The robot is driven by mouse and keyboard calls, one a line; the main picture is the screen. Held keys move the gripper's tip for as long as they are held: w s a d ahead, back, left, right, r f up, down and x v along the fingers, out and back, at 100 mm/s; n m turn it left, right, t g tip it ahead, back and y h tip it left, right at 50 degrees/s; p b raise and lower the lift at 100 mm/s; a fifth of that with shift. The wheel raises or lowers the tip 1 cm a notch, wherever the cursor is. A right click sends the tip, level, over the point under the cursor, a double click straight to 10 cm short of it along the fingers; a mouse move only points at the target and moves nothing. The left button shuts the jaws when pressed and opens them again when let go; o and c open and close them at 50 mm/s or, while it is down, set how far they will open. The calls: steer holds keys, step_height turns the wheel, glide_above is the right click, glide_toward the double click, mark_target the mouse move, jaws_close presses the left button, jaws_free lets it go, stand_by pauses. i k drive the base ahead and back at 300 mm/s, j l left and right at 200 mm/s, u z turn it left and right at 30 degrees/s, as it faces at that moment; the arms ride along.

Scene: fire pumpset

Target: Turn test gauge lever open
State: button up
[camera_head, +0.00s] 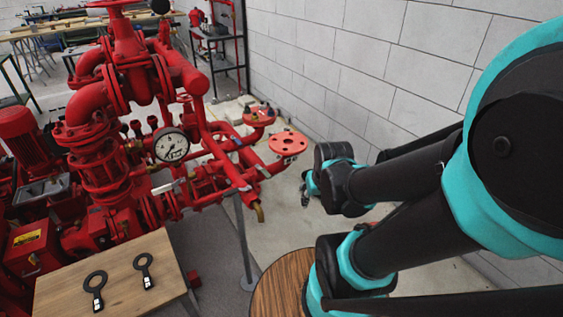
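A round white pressure gauge (171,145) is on the red pumpset (105,165), left of centre. Just below it a pale lever-like handle (168,187) sticks out roughly sideways. I cannot tell for sure which handle is the test gauge lever, or whether it is open. My gripper (306,190) is to the right of the red pipework, apart from the gauge and the pale handle. It is small and partly hidden by my arm, so its fingers cannot be made out.
A wooden table (60,292) at the lower left bears two black ring-ended tools (95,290). A red flange (288,143) and a brass outlet (259,212) stick out towards my arm. A round wooden top (277,288) stands at the bottom centre. A grey block wall (350,60) is behind.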

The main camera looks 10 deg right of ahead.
mark_target(165, 188)
steer(key=k+u, duration=0.1)
steer(key=u, duration=0.35)
steer(key=k+l+u, duration=0.1)
steer(key=u, duration=0.35)
steer(key=k+u, duration=0.1)
steer(key=u, duration=0.35)
steer(key=k+u, duration=0.1)
steer(key=u, duration=0.35)
